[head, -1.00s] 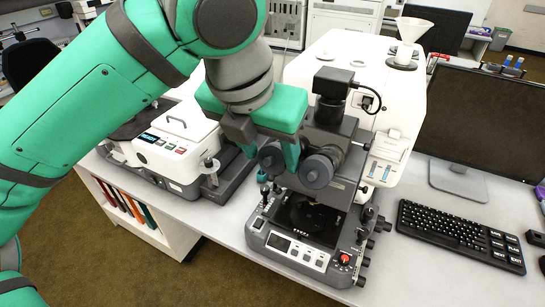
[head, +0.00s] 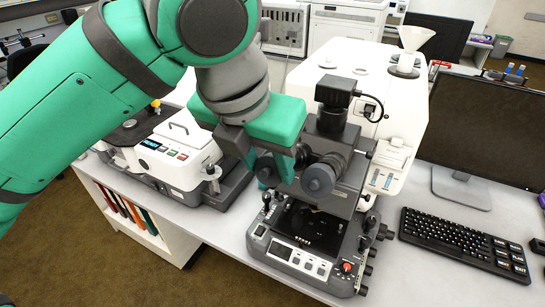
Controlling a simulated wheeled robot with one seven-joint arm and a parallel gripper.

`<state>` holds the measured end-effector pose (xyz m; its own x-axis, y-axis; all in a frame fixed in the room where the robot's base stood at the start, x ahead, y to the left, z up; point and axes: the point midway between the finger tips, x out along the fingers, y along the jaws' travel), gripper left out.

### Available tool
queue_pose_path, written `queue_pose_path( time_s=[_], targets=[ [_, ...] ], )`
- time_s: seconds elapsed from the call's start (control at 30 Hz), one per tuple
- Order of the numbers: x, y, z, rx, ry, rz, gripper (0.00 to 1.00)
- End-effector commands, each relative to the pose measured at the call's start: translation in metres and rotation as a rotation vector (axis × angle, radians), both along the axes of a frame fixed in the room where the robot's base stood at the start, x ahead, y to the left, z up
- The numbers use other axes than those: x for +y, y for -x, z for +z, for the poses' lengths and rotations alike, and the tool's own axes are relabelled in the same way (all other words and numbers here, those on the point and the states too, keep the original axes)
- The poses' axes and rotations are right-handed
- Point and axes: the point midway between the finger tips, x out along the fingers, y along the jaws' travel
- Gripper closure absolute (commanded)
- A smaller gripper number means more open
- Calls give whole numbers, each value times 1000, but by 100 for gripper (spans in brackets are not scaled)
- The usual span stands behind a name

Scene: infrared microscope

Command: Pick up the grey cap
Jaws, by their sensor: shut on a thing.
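The microscope (head: 333,203) stands on the bench with its two round grey eyepiece ends facing me. The right grey end (head: 319,179) is clear of my gripper. My gripper (head: 275,170) reaches down from the upper left, its green fingers at the left eyepiece. It is shut on the grey round cap (head: 267,171) there, which the fingers partly cover. I cannot tell whether the cap is still on the eyepiece or just clear of it.
A white instrument (head: 180,150) with a lid handle stands left of the microscope. A white cabinet with a funnel (head: 415,40) stands behind it. A keyboard (head: 462,240) and monitor (head: 480,130) are at the right. The bench front between microscope and keyboard is clear.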

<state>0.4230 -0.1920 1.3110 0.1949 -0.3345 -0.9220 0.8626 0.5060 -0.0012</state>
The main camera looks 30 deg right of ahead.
Motion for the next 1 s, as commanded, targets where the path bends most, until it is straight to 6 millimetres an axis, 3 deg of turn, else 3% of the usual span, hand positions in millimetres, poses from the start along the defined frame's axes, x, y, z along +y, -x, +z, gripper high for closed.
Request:
queue_pose_path(
  time_s=[0.5,0.7,1.0],
  targets=[
    [107,61,-1,0,-3,7,79],
    [130,76,-1,2,-5,3,79],
    [146,85,2,1,-4,3,79]
  ],
)
